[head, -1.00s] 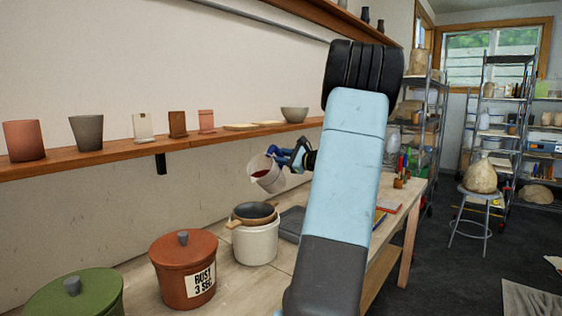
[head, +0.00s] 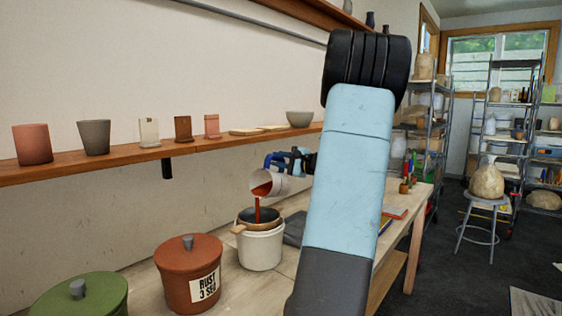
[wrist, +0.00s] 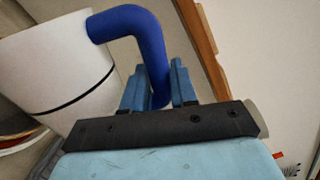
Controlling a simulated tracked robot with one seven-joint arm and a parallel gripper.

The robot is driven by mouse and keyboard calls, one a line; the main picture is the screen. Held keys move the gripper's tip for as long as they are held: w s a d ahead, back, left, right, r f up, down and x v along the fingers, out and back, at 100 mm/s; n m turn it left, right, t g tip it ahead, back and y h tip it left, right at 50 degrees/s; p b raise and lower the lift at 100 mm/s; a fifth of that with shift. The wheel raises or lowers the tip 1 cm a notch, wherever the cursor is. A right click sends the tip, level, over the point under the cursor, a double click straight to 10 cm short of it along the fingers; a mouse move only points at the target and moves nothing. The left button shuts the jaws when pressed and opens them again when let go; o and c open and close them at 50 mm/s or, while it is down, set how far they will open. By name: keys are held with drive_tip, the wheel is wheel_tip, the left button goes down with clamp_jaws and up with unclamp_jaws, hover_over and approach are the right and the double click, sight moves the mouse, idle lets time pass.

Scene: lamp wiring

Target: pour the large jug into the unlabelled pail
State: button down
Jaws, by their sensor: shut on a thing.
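The large jug (head: 270,184) is whitish with a blue handle and is tipped steeply to the left. A reddish-brown stream runs from its lip down into the unlabelled white pail (head: 260,249). A dark-rimmed sieve (head: 257,217) with a wooden handle rests on the pail's mouth, and the stream falls into it. My gripper (head: 300,160) is shut on the jug's blue handle. In the wrist view, the jug (wrist: 60,70) shows a dark line around it, and my gripper's fingers (wrist: 155,88) close on its handle. The pail's inside is hidden by the sieve.
A green lidded pail (head: 80,298) is nearer. A dark flat object (head: 294,228) lies right of the white pail. A wall shelf (head: 110,164) holds pots above.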

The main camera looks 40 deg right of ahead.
sight(267, 159)
drive_tip(key=shift+s+a+f+n, duration=0.1)
drive_tip(key=shift+s+a+n, duration=0.05)
drive_tip(key=shift+a+n, duration=0.5)
drive_tip(key=shift+s+a+f+n, duration=0.1)
drive_tip(key=shift+a+n, duration=0.45)
drive_tip(key=shift+a, duration=0.05)
drive_tip(key=shift+s+a+r+n, duration=0.15)
drive_tip(key=shift+a+r+n, duration=0.15)
drive_tip(key=shift+a+n, duration=0.35)
drive_tip(key=shift+s+a+r+n, duration=0.2)
drive_tip(key=shift+a+r+n, duration=0.25)
drive_tip(key=shift+a, duration=0.35)
drive_tip(key=shift+s+a+r+n, duration=0.15)
drive_tip(key=shift+a+r+n, duration=0.05)
drive_tip(key=shift+a+n, duration=0.45)
drive_tip(key=shift+s+a+r+n, duration=0.2)
drive_tip(key=shift+a+n, duration=0.35)
drive_tip(key=shift+a, duration=0.3)
drive_tip(key=shift+s+a+r+n, duration=0.15)
drive_tip(key=shift+a+n, duration=0.35)
drive_tip(key=shift+a, duration=0.3)
